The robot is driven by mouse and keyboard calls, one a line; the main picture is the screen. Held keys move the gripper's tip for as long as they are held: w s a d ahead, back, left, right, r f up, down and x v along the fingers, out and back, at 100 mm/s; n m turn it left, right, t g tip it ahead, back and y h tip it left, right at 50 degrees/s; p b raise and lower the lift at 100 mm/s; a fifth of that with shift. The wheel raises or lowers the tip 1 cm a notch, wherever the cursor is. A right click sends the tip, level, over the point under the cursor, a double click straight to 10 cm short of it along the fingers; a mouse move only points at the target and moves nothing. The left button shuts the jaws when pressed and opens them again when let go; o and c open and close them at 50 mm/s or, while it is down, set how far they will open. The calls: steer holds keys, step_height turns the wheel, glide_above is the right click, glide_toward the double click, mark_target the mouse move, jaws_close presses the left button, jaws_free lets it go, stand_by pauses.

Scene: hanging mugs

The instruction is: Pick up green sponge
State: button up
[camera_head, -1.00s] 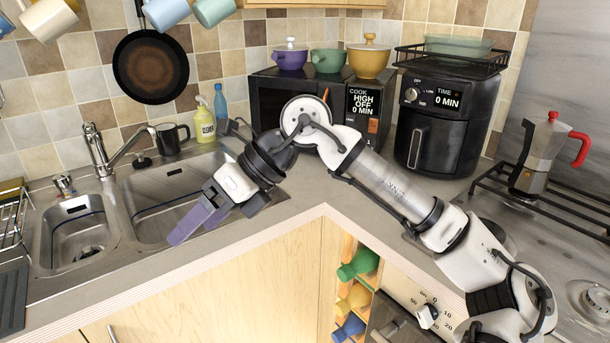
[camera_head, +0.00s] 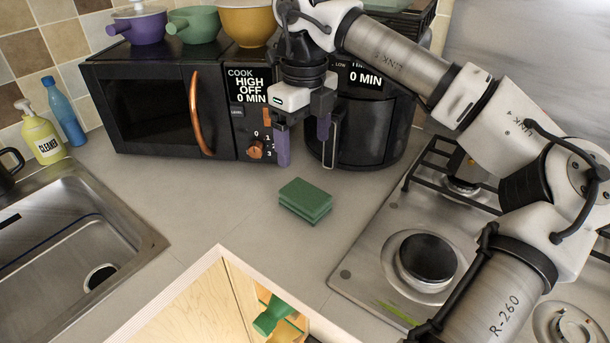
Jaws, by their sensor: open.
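The green sponge (camera_head: 305,200) lies flat on the grey countertop, between the sink and the stove, in front of the microwave and the air fryer. It looks like a stack of two green layers. My gripper (camera_head: 304,148) points down with its two purple fingers apart and nothing between them. In the picture it is above the sponge, in front of the gap between microwave and air fryer. The fingers do not touch the sponge. The exact height of the fingertips over the counter cannot be told.
The microwave (camera_head: 155,105) and the air fryer (camera_head: 372,130) stand close behind my gripper. The stove (camera_head: 385,240) is to the right and the sink (camera_head: 75,240) to the left. The counter (camera_head: 220,190) around the sponge is clear. An open drawer-like cabinet space (camera_head: 230,300) shows below the front edge.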

steer(key=p, duration=0.1)
glide_above(305, 193)
step_height(305, 193, down, 8)
steer(key=shift+f, duration=0.1)
steer(key=shift+f+p, duration=1.05)
steer(key=shift+f, duration=1.7)
steer(key=shift+c, duration=0.4)
steer(key=c, duration=1)
